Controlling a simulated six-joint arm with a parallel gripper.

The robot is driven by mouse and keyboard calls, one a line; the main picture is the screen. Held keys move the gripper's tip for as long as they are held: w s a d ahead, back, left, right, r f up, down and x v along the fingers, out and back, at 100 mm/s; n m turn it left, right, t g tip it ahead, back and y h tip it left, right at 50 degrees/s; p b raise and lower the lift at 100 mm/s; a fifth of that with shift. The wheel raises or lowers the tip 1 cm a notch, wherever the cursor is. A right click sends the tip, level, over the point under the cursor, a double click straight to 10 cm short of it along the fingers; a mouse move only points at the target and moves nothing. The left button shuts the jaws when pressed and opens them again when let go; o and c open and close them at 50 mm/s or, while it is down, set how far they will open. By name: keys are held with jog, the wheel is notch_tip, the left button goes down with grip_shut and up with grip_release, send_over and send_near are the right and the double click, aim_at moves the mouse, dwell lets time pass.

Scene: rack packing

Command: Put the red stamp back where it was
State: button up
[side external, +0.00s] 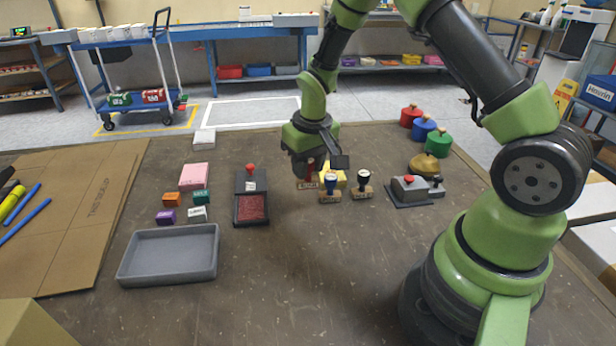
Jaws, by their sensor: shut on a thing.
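The red stamp (308,184), with a wooden base, is between the fingers of my gripper (312,166), which is shut on it. The stamp is upright, at the left end of a row with a blue-handled stamp (330,187) and a black-handled stamp (364,186). I cannot tell whether its base touches the surface. A yellow object (341,179) is partly hidden behind my gripper and the stamps.
A grey tray (170,281) lies front left, with several small coloured boxes and a pink pad (194,176) behind it. A grey device (409,189) stands right of the stamps. Red, blue and green lidded pots (438,143) stand at the back right. The front middle is clear.

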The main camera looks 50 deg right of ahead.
aim_at(309, 175)
jog(key=shift+f, duration=1.4)
jog(key=shift+f, duration=0.2)
jog(key=shift+f, duration=0.4)
jog(key=o, duration=0.5)
jog(key=shift+r, duration=0.1)
